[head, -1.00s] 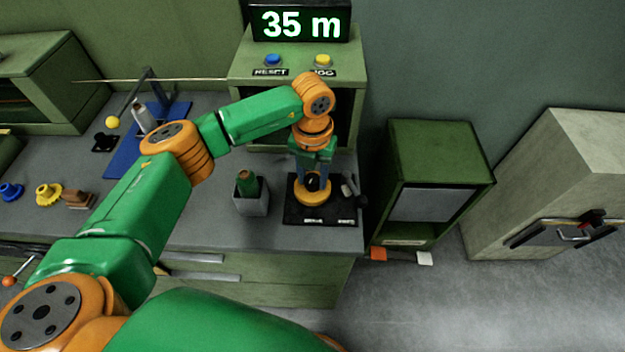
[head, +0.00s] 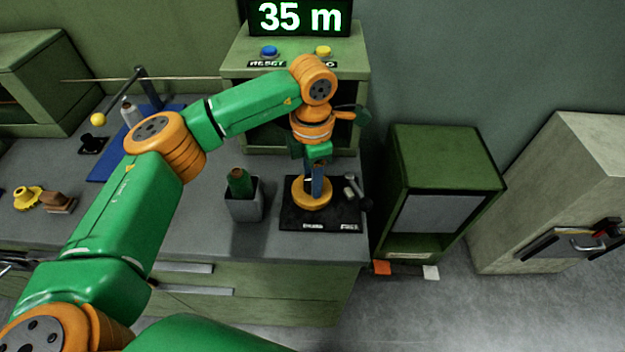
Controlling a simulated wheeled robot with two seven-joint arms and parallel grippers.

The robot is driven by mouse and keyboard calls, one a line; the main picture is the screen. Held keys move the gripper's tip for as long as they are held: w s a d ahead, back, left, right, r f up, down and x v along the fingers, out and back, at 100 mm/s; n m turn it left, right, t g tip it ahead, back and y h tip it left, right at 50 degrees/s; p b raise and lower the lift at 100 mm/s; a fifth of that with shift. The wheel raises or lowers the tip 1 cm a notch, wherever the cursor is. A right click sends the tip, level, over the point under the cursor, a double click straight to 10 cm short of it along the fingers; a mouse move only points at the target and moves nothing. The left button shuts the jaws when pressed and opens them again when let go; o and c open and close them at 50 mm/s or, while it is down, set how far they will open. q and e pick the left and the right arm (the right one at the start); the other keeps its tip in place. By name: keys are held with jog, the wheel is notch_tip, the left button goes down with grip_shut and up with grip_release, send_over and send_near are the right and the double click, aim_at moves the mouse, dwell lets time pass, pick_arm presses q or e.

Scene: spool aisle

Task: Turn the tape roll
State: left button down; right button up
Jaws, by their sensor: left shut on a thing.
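The tape roll (head: 306,200) is an orange-yellow ring lying flat on a black board (head: 293,218) near the right end of the grey bench. My left gripper (head: 316,190) points straight down from above, its blue-grey fingers reaching into the middle of the ring. It is shut on the roll; the fingers partly hide the ring's centre and far side, so the exact contact is hard to see. My right gripper is not in view.
A grey cup (head: 245,205) holding a green-and-brown object stands left of the board. A small grey tool (head: 353,187) lies at its right. Behind is a green cabinet with blue and yellow buttons under a "35 m" display (head: 300,17). A green box (head: 440,170) stands right of the bench.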

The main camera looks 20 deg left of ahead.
pick_arm(q)
jog(key=shift+m+b, duration=0.35)
jog(key=shift+m, duration=1.05)
jog(key=shift+m, duration=0.3)
jog(key=shift+c, duration=2.1)
grip_release()
jog(key=shift+r, duration=0.1)
notch_tip(320, 180, up, 7)
jog(key=shift+b, duration=0.45)
